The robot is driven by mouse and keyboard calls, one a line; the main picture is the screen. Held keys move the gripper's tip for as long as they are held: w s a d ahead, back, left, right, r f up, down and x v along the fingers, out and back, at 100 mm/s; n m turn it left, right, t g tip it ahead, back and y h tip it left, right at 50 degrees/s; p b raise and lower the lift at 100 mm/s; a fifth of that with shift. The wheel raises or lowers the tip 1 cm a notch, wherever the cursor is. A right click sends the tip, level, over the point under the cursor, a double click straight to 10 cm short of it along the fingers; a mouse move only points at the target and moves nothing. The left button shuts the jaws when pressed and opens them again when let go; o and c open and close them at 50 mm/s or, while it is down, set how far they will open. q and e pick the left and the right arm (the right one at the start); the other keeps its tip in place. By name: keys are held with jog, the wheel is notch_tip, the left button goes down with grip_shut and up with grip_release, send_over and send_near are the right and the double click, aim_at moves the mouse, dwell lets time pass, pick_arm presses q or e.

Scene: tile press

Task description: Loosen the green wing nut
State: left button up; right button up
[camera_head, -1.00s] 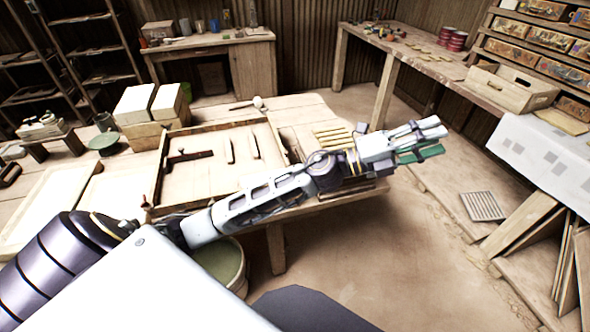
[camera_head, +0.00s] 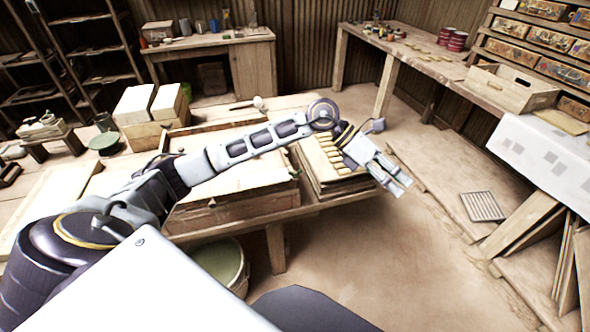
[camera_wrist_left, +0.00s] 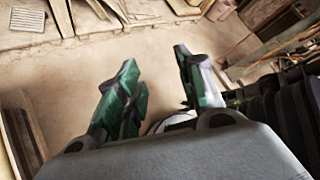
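My left gripper (camera_head: 396,180) is past the right end of the low workbench, above the floor. In the left wrist view its two fingers (camera_wrist_left: 155,65) with green inner parts stand apart, with nothing between them but floor. My left arm crosses over the wooden frame (camera_head: 235,210) on the workbench and hides part of it. My right gripper is in neither view.
A rack of several tan strips (camera_head: 335,160) lies on the workbench's right end, just beside my left gripper. A mallet (camera_head: 256,102) lies at its back. A green bucket (camera_head: 222,262) stands below the front edge. Open floor (camera_head: 400,270) lies to the right.

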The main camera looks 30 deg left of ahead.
pick_arm(q)
jog(key=w+a+y, duration=0.1)
jog(key=a+y, duration=0.5)
jog(key=a, duration=0.8)
jog(key=w+a+n+y, duration=0.1)
jog(key=a+y, duration=0.5)
jog(key=a, duration=0.9)
jog(key=shift+w+g, duration=0.3)
jog(key=shift+g, duration=0.1)
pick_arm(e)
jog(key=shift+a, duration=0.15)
pick_arm(q)
jog(key=shift+f, duration=0.15)
